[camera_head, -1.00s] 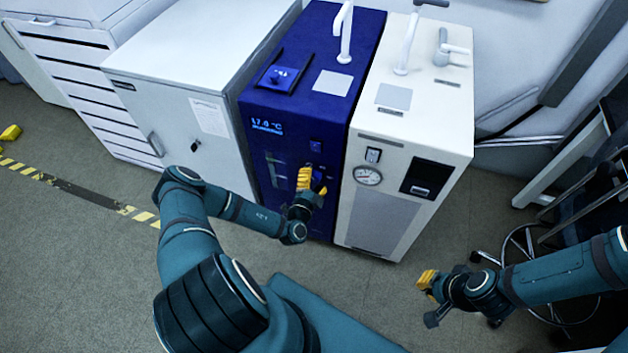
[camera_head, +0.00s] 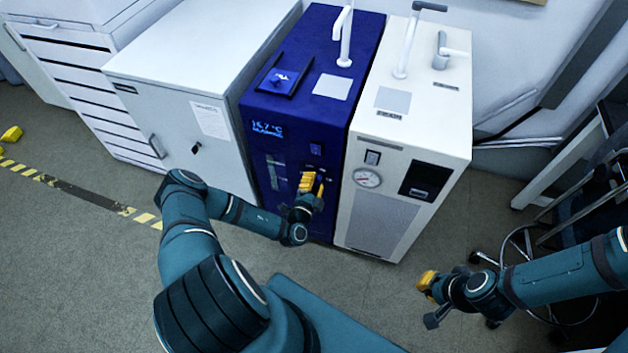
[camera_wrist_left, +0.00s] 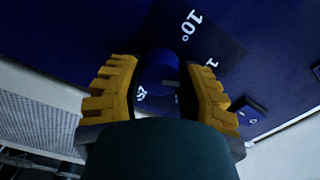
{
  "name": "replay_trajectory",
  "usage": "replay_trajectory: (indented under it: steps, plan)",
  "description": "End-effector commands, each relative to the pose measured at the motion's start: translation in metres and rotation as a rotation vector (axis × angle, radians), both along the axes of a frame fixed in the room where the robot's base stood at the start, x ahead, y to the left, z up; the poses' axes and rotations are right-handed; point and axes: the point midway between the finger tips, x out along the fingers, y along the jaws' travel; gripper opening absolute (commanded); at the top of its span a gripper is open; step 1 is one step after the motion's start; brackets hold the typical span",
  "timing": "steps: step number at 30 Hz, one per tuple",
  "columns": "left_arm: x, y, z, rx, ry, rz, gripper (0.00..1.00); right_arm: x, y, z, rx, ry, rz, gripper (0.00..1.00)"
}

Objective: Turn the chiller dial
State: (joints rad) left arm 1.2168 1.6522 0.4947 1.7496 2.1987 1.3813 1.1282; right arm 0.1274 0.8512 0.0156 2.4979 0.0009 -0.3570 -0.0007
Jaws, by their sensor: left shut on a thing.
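The chiller (camera_head: 262,160) is the dark blue cabinet in the middle of the head view, with a lit display (camera_head: 267,128) that seems to read 16.7 °C. My left gripper (camera_head: 313,184) is at its front panel, below the display and to the right. In the left wrist view the blue round dial (camera_wrist_left: 160,72) sits between the yellow fingers of my left gripper (camera_wrist_left: 158,88), which is shut on it. White scale marks such as "10°" show around the dial. The gripper hides the dial in the head view. My right gripper (camera_head: 430,290) hangs over the floor, away from the chiller; its opening is unclear.
A white unit with a gauge (camera_head: 368,178) stands close on the chiller's right. A white cabinet (camera_head: 185,100) stands on its left. A stool (camera_head: 530,262) and table are at the right. The floor in front is mostly clear.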

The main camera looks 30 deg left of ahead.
Motion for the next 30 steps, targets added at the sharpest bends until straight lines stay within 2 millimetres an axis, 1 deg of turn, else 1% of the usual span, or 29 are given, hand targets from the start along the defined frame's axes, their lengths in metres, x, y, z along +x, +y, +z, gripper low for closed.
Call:
replay_trajectory:
  steps: [1, 9, 24, 30]
  plan:
    - [0.0, 0.0, 0.003, 0.033, 0.008, 0.001, 0.02, -0.001, 0.0, 0.006, 0.0, 0.002, 0.001, 0.0]
    - [0.0, 0.0, 0.003, 0.27, 0.065, 0.001, 0.01, -0.004, 0.001, 0.025, 0.002, 0.009, 0.003, 0.0]
    - [0.0, 0.0, 0.003, 0.733, 0.175, 0.002, 0.01, -0.01, 0.001, 0.055, 0.004, 0.024, 0.006, 0.0]
    - [0.0, 0.001, 0.003, 0.919, 0.22, 0.002, 0.01, -0.006, 0.001, 0.066, 0.003, 0.016, 0.0, 0.0]
